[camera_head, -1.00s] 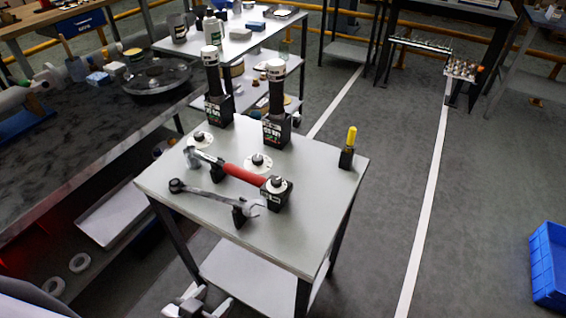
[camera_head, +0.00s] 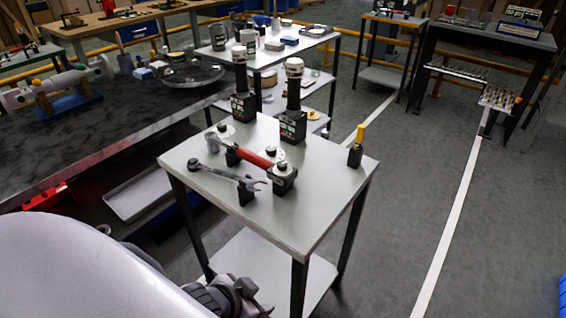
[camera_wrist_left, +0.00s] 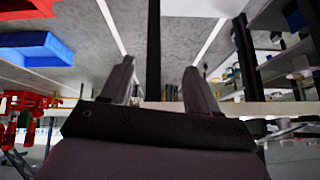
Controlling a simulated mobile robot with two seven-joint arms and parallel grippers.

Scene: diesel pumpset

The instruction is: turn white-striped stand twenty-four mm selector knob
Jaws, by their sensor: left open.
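On the small grey table (camera_head: 315,225) three dark knobs on round white dials show: a back-left dial (camera_head: 225,130), a middle dial (camera_head: 271,152), and a knob on a black block (camera_head: 284,170). Stripes and size marks are too small to read, so I cannot tell which is the twenty-four mm selector. My left gripper (camera_head: 248,296) is low in front of the table, below its top and apart from the knobs. In the left wrist view, its two fingers (camera_wrist_left: 160,75) are spread, with nothing held between them. My right gripper is out of view.
A red-handled hammer (camera_head: 250,158) and a wrench (camera_head: 228,176) lie on holders near the dials. Two tall dark tools with white caps stand behind, in black stands (camera_head: 292,128). A yellow-handled tool (camera_head: 358,140) stands at right. Open floor (camera_head: 400,215) lies right of the table.

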